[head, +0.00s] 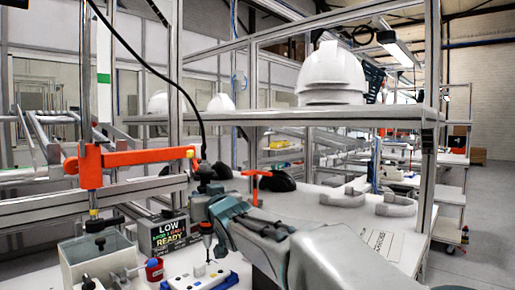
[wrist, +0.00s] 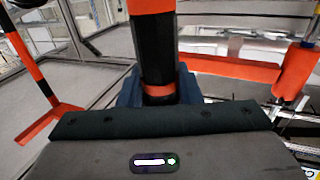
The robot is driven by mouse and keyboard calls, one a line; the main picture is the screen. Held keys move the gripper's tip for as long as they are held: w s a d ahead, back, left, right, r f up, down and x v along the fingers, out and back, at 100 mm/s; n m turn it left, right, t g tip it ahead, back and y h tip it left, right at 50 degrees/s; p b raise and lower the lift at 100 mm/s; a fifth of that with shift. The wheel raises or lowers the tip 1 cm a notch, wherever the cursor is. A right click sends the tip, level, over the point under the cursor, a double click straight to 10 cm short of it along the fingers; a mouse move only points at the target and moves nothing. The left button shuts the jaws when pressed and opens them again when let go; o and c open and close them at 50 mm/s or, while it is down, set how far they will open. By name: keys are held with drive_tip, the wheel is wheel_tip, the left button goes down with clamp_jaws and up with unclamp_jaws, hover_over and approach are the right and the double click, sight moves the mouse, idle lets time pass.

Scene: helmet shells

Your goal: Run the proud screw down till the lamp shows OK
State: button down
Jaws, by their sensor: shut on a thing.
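My gripper (head: 204,204) is shut on a dark power screwdriver (head: 207,229), which hangs upright from a black cable. In the wrist view the gripper's fingers (wrist: 160,88) close around the black, orange-banded screwdriver body (wrist: 157,52). The screwdriver's bit points down over a white block (head: 190,281) on the bench. I cannot tell whether it touches a screw; the screw is too small to make out. The lamp box (head: 166,237) behind the block shows LOW at the top and READY at the bottom; the small middle line is unclear.
An orange arm (head: 130,158) on a post stands left of the screwdriver. A grey bin (head: 95,262) and a red cup (head: 155,269) stand left of the block. A white helmet shell (head: 333,75) sits on the shelf above. Grey curved parts (head: 397,205) lie on the bench at right.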

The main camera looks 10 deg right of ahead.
sight(207, 179)
drive_tip(key=shift+f+b, duration=0.6)
drive_tip(key=shift+f, duration=0.35)
idle(1.1)
idle(0.5)
wheel_tip(207, 179, up, 6)
drive_tip(key=p, duration=0.6)
drive_tip(key=shift+r, duration=0.15)
